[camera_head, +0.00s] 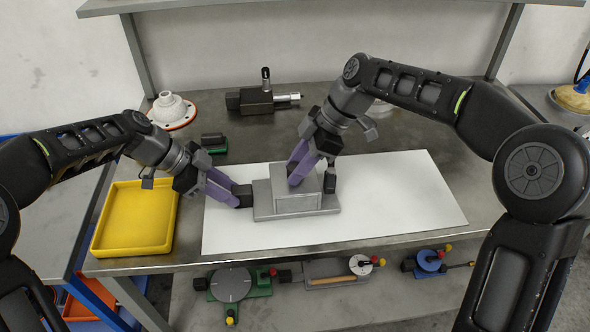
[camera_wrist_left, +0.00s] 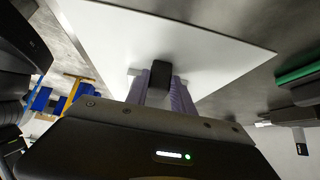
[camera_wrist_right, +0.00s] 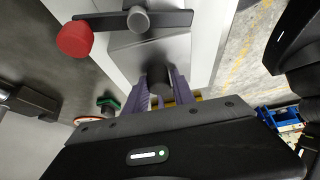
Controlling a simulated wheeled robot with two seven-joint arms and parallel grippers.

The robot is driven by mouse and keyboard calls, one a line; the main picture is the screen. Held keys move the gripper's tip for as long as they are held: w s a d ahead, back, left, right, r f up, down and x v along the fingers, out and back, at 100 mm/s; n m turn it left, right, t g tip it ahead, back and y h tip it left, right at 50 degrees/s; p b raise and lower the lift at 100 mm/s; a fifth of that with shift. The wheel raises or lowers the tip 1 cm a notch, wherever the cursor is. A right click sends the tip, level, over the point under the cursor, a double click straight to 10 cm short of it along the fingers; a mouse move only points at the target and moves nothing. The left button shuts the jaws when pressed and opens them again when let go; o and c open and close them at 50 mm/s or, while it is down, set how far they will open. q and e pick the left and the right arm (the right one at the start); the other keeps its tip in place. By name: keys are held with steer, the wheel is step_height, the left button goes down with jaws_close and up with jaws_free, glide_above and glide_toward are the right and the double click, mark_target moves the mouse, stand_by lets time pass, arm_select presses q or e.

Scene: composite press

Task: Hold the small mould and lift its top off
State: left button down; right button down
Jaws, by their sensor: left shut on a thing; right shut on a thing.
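The small mould (camera_head: 318,203) is a grey metal block on a flat grey base, lying on the white sheet. Its upper block appears to rest on the base. My left gripper (camera_head: 240,196) is shut on a dark handle at the mould's left end, which also shows between the fingers in the left wrist view (camera_wrist_left: 161,73). My right gripper (camera_head: 293,178) is over the upper block, its purple fingers pointing down. In the right wrist view it is shut on a dark knob (camera_wrist_right: 158,80) against the grey metal. The fingers partly hide the grip.
A yellow tray (camera_head: 108,247) stands left of the white sheet (camera_head: 400,195). Behind are a white cone part (camera_head: 170,107) and a dark device (camera_head: 256,102). A lower shelf holds several fixtures. The sheet's right part is clear. A red ball (camera_wrist_right: 75,39) on a dark bar shows in the right wrist view.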

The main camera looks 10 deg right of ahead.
arm_select(q)
steer(key=shift+d+r, duration=0.1)
steer(key=shift+d, duration=0.15)
arm_select(e)
steer(key=shift+w+d+f, duration=0.1)
steer(key=shift+d, duration=0.05)
stand_by(0.5)
arm_select(q)
steer(key=shift+w, duration=0.1)
arm_select(e)
steer(key=shift+r, duration=0.3)
arm_select(q)
steer(key=shift+a, duration=0.2)
arm_select(e)
steer(key=shift+r, duration=2.3)
arm_select(q)
steer(key=c, duration=1)
jaws_free()
